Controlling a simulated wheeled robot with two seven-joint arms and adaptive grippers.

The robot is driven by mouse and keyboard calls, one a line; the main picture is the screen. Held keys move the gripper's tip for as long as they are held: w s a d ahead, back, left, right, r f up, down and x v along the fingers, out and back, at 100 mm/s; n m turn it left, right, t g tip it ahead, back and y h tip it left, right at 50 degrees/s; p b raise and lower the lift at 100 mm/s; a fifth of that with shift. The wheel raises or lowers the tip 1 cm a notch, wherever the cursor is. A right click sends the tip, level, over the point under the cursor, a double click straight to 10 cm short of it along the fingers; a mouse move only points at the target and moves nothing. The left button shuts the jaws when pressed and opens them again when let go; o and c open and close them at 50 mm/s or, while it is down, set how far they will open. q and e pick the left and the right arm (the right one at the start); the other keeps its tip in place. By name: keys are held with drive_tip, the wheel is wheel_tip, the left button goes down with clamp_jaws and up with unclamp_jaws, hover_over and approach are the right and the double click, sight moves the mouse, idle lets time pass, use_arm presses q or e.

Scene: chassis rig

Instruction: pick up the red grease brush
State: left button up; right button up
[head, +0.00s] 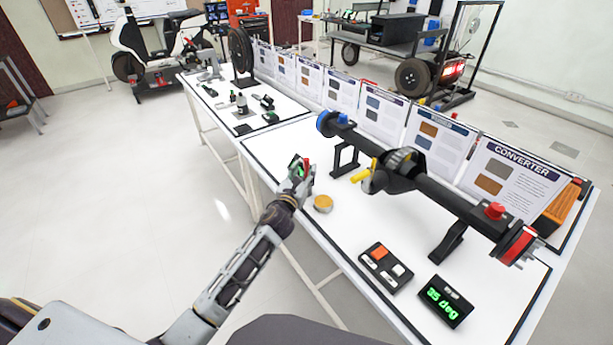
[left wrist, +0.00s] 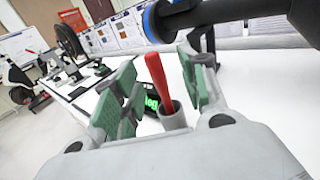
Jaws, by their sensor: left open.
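The red grease brush (left wrist: 157,80) stands upright, slightly tilted, in a small grey cup (left wrist: 173,118) in the left wrist view. Its red handle (head: 307,165) shows as a small upright bit beside my left gripper in the head view. My left gripper (head: 298,178) is open at the near edge of the white table. In the left wrist view the green finger pads stand on both sides of the handle, with gaps visible. In the head view the gripper hides most of the cup. My right gripper is in neither view.
A shallow round tin (head: 323,204) sits just right of my left gripper. The long black axle (head: 440,195) on stands crosses the table behind it. A button box (head: 385,268) and a green-lit display (head: 445,301) lie nearer. Info boards (head: 385,115) line the back.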

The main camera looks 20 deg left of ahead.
sight(306, 166)
use_arm(q)
drive_tip(key=shift+w+a+f, duration=0.15)
drive_tip(key=shift+w, duration=0.6)
drive_tip(key=shift+w+a+f, duration=0.15)
drive_tip(key=shift+w, duration=1.75)
clamp_jaws()
